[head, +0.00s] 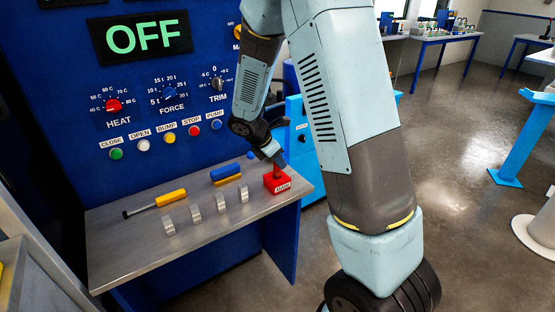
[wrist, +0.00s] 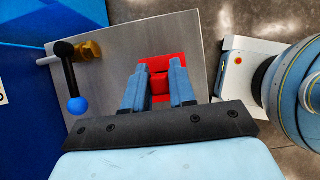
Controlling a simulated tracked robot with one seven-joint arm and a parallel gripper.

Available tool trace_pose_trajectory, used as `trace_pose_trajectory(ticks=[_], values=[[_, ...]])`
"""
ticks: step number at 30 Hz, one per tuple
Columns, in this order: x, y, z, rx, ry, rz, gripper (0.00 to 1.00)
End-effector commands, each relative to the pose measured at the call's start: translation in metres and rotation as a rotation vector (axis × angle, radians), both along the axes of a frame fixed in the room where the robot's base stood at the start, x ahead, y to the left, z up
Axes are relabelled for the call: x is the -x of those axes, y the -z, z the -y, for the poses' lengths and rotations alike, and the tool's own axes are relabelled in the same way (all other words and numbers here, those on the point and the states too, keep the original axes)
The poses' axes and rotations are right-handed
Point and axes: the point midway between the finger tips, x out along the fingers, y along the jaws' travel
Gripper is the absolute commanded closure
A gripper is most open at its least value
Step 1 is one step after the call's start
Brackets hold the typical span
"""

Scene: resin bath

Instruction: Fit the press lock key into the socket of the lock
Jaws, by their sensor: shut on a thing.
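The lock is a red block (head: 277,184) labelled MAIN, standing at the right end of the metal shelf. It also shows red in the wrist view (wrist: 178,62), beyond my fingertips. My gripper (head: 276,160) points down just above the block, with its fingers close together. It is shut on the press lock key (head: 277,172), a small reddish piece between the fingertips and the block's top. In the wrist view, my gripper (wrist: 159,88) has red between its two blue-grey fingers. The key's lower end and the socket are hard to make out, so I cannot tell how deep the key sits.
The shelf (head: 130,255) holds a yellow-handled tool (head: 170,198), a blue-and-yellow item (head: 226,173) and several upright metal pieces (head: 195,214). The blue panel behind has knobs, buttons and a display reading OFF (head: 138,36). A blue-ball lever (wrist: 77,105) shows at left in the wrist view.

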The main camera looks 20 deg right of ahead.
Motion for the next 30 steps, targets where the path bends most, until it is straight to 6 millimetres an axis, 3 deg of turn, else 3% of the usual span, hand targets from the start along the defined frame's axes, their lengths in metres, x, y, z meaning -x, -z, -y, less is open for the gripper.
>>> trace_pose_trajectory(ticks=[22,23,30], values=[[0.0,0.015,0.0,0.0,0.001,-0.001,1.0],[0.0,0.015,0.0,0.0,0.0,0.0,0.73],[0.0,0.015,0.0,0.0,0.0,0.0,0.5]])
